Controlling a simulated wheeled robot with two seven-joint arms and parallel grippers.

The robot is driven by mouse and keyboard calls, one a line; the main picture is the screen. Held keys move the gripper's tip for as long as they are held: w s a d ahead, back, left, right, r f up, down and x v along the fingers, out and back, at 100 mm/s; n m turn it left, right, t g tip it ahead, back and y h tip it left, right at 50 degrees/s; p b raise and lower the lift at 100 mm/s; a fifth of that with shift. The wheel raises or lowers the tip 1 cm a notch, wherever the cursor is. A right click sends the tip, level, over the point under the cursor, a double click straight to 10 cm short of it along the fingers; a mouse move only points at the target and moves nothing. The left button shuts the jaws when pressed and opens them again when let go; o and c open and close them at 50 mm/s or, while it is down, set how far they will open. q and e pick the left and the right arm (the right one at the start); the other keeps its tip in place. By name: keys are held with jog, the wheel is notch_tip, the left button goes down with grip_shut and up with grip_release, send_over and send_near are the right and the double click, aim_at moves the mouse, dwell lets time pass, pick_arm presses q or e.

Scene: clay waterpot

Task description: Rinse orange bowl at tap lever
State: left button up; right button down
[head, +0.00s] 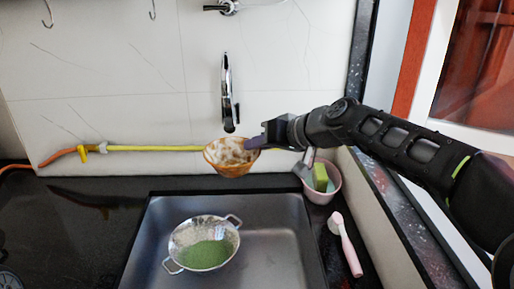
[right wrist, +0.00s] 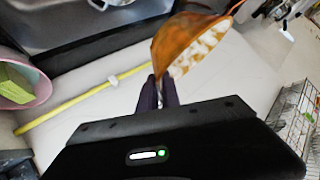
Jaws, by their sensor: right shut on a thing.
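The orange bowl (head: 229,158) is in my right gripper, held at its rim in the air above the sink's back edge. Its inside shows pale, whitish patches. My right gripper (head: 256,143) is shut on the bowl's right side; the fingers (right wrist: 158,95) and the bowl (right wrist: 190,42) also show in the right wrist view. The sink (head: 270,240) is below. My left gripper is not in view.
A metal colander (head: 190,262) with green contents stands in the sink. A pink container (head: 334,190) with a green-yellow sponge (head: 320,177) and a pink brush (head: 347,245) are at the sink's right. A yellow hose (head: 150,148) runs along the wall. The sink's right part is clear.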

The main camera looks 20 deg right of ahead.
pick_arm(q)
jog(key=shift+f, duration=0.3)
pick_arm(e)
jog(key=shift+w+d+f, duration=0.1)
jog(key=shift+w+d, duration=0.05)
jog(key=shift+w, duration=0.45)
jog(key=shift+w+d+f, duration=0.15)
jog(key=shift+w, duration=0.4)
jog(key=shift+w+d+f, duration=0.1)
jog(key=shift+w+d, duration=0.05)
jog(key=shift+w, duration=0.45)
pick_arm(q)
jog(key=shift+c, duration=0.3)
